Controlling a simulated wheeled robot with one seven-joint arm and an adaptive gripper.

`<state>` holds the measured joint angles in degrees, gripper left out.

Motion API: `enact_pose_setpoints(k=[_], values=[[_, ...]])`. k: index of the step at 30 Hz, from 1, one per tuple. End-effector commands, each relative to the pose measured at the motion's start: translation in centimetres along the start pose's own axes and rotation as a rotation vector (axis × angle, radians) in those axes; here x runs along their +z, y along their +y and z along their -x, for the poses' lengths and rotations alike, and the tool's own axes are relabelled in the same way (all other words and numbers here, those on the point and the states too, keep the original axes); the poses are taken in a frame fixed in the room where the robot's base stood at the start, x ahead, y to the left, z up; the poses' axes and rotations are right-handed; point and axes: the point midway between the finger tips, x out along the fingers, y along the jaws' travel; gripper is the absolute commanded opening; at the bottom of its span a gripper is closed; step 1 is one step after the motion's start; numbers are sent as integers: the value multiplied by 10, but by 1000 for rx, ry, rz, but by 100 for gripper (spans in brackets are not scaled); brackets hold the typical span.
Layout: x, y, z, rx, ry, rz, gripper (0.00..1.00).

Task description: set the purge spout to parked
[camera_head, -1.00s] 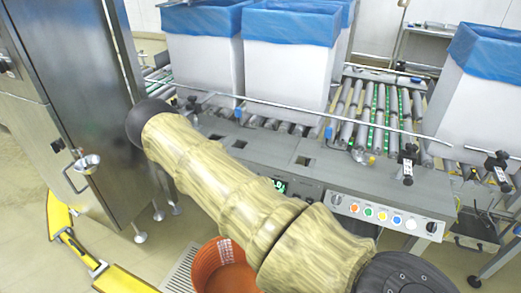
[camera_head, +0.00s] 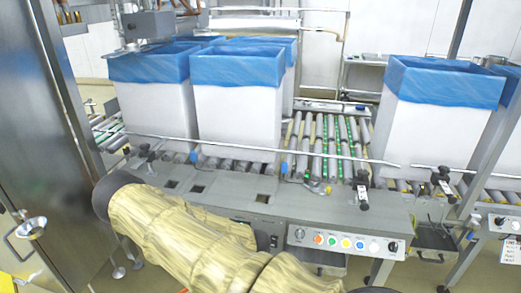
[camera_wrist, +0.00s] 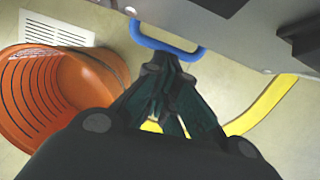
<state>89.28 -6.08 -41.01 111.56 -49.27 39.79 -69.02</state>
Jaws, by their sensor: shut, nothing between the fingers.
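My gripper (camera_wrist: 166,68) shows in the wrist view, its dark fingers drawn together and empty. The fingertips overlap a blue U-shaped handle (camera_wrist: 196,53) on the edge of a grey panel in the picture. I cannot tell whether they touch it. In the head view my arm hides the gripper. A small metal cup with a bent pipe (camera_head: 32,228) sits on the steel cabinet at the left edge. Nothing is labelled as the purge spout, so I cannot tell for sure which part it is.
Tall white boxes with blue liners (camera_head: 238,110) stand on the roller conveyor, behind a button panel (camera_head: 345,242).

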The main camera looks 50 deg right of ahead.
Motion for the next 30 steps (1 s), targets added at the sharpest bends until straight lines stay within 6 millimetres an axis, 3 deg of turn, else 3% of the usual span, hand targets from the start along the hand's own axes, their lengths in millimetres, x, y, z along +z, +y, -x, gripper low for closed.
enact_pose_setpoints(k=[8,17,30], values=[[0,0,2,-1,-2,-2,0],[-31,4,19,-1,1,-1,0],[-33,10,84,2,-2,3,0]])
